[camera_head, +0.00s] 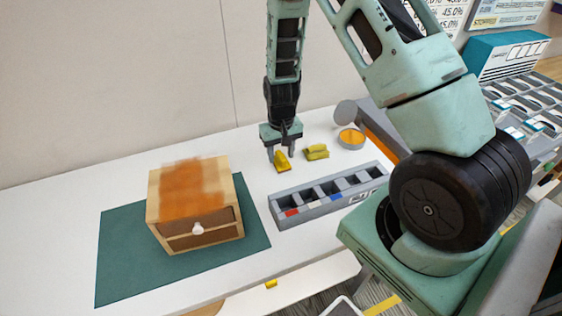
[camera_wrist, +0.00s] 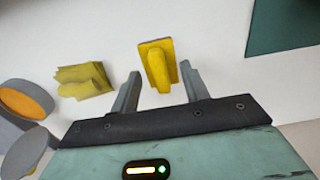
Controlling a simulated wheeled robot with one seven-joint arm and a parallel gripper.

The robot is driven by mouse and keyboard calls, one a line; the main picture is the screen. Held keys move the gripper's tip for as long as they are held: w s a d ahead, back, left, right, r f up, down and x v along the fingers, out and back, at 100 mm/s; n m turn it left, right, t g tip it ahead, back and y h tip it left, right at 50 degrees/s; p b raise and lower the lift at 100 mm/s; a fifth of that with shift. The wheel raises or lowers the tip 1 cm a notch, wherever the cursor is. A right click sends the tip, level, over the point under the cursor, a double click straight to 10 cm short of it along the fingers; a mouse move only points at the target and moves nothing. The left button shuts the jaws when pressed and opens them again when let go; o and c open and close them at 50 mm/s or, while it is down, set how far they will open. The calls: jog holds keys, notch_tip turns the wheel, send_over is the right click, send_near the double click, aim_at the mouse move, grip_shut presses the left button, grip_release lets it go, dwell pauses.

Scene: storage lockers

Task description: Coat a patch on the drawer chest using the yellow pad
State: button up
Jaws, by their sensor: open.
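The drawer chest (camera_head: 200,226) is a small wooden box with two drawer fronts and a white knob. An orange-brown coating (camera_head: 190,186) with blurred edges covers much of its top. The yellow pad (camera_head: 282,163), a flat plate with a raised grip, lies on the white table. My gripper (camera_head: 283,154) is open just above it, pointing down. In the wrist view the pad's raised grip (camera_wrist: 157,66) shows between and slightly beyond the fingertips (camera_wrist: 160,76); I see no clear contact. An open round tin (camera_head: 351,137) holds orange coating; it also shows in the wrist view (camera_wrist: 22,102).
A second yellow piece (camera_head: 317,152), folded or ridged, lies right of the pad. A grey compartment tray (camera_head: 318,213) stands in front. The chest stands on a green mat (camera_head: 118,262). The table left of the mat is clear.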

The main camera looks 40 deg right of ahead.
aim_at(281, 155)
grip_shut()
notch_tip(281, 155, up, 8)
jog(key=p, duration=0.6)
jog(key=shift+r+p, duration=0.2)
jog(key=shift+p, duration=0.1)
jog(key=shift+f, duration=0.15)
